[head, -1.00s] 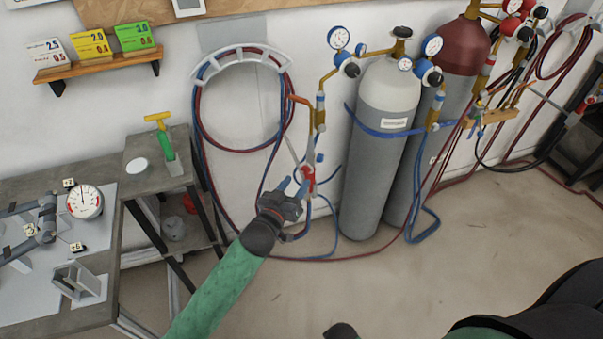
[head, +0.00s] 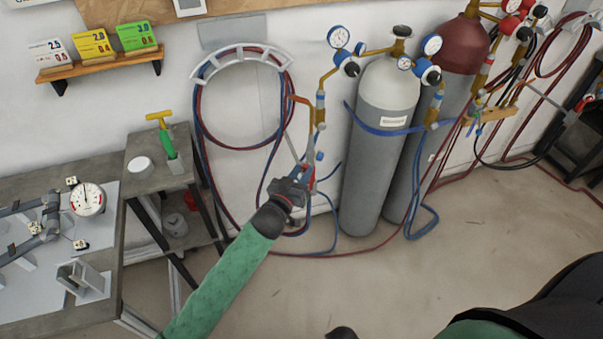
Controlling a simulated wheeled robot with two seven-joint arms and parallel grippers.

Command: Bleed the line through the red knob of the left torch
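The left torch (head: 291,148) hangs on the wall side by its brass bracket, left of the grey cylinder. Its red knob (head: 308,175) is low on the torch, and a blue knob (head: 320,156) sits above it to the right. My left gripper (head: 303,182) is at the red knob and partly covers it. Its fingers overlap the knob and torch body, so I cannot tell whether they are closed on it. My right gripper does not show; only parts of my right arm are at the bottom edge.
The grey cylinder (head: 382,150) with gauges stands just right of the torch, a red-topped cylinder (head: 457,48) behind it. Red and blue hoses hang from a wall holder (head: 242,55) and loop to the floor. A workbench (head: 60,322) fills the left. The floor in front is clear.

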